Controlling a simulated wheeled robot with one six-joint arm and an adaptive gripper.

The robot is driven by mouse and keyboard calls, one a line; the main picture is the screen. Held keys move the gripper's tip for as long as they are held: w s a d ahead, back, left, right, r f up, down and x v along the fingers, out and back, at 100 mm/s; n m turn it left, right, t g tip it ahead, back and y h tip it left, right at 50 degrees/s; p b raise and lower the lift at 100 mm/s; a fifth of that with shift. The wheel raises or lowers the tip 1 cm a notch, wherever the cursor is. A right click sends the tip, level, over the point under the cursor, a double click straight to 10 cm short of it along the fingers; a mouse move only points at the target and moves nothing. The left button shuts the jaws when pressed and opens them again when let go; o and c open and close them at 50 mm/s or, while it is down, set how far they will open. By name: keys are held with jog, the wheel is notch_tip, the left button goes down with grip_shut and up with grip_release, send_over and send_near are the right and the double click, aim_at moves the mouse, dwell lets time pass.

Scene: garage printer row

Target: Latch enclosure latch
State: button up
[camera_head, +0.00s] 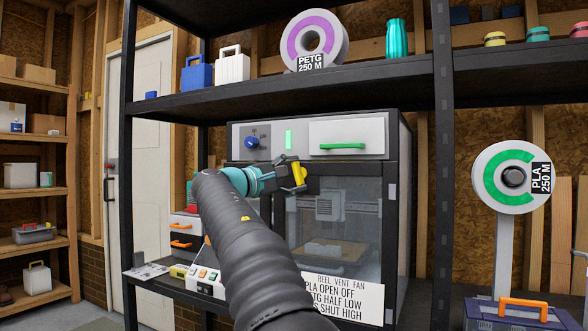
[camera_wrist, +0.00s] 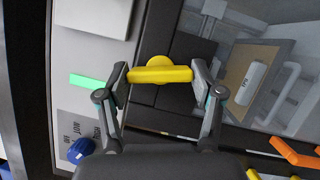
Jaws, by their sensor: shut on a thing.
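The yellow enclosure latch (camera_wrist: 160,74) is a bar on a round yellow hub on the dark front frame of the printer enclosure (camera_head: 397,190). My gripper (camera_wrist: 160,84) is shut on it, with a finger against each end of the bar in the wrist view. In the head view the latch (camera_head: 301,173) stands roughly upright, partly covered by my gripper (camera_head: 294,172). The glazed enclosure door (camera_head: 355,225) is beside it and looks closed against the frame. My arm hides the door's lower left part.
Above the door are a blue knob (camera_head: 252,143), a lit green strip (camera_head: 289,139) and a green-handled panel (camera_head: 345,134). A paper sign (camera_head: 345,298) stands in front. A black shelf (camera_head: 390,86) runs overhead, with a post (camera_head: 443,180) at right.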

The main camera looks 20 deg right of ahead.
jog(key=shift+m+g+y+p, duration=0.3)
jog(key=shift+m+y+p, duration=0.15)
jog(key=shift+m, duration=1.05)
jog(key=o, duration=1.1)
jog(key=shift+o, duration=0.2)
jog(key=v, duration=1.2)
jog(key=shift+r+m, duration=0.1)
jog(key=shift+m, duration=0.2)
